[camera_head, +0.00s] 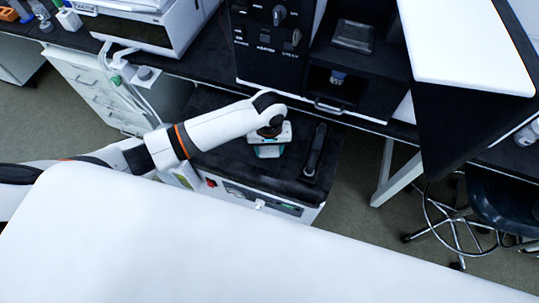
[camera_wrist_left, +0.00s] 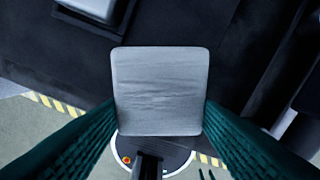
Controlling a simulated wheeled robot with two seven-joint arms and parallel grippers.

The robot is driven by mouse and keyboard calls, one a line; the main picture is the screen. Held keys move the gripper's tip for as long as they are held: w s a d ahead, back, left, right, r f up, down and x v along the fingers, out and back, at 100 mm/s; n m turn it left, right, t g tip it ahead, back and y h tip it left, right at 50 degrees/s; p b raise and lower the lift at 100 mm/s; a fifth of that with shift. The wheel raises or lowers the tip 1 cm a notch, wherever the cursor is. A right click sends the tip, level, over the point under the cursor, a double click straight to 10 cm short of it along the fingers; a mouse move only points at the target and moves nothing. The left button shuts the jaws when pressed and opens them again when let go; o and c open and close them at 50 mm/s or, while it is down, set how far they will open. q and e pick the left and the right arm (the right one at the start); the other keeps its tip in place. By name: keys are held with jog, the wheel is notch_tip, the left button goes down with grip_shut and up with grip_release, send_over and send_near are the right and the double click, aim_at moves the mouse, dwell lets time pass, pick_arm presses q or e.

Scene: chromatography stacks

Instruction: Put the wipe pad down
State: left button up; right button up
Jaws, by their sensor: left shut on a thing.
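The wipe pad (camera_wrist_left: 160,90) is a pale grey, rounded square with faint creases. In the left wrist view it sits between the two green fingers of my left gripper (camera_wrist_left: 160,112), which is shut on its left and right edges. In the head view my left gripper (camera_head: 269,150) points down over the black top of a low white unit. My right gripper is in neither view.
The low unit's black top (camera_head: 215,110) has free room left of the gripper. A black handle-like bar (camera_head: 315,150) lies just right of the gripper. A black instrument (camera_head: 340,85) stands on the bench behind. A stool (camera_head: 490,205) is at the right.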

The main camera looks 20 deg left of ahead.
aim_at(269, 160)
pick_arm(q)
jog(key=shift+f, duration=2.1)
jog(key=o, duration=0.9)
jog(key=shift+f, duration=0.15)
notch_tip(269, 160, up, 12)
jog(key=shift+r, duration=0.15)
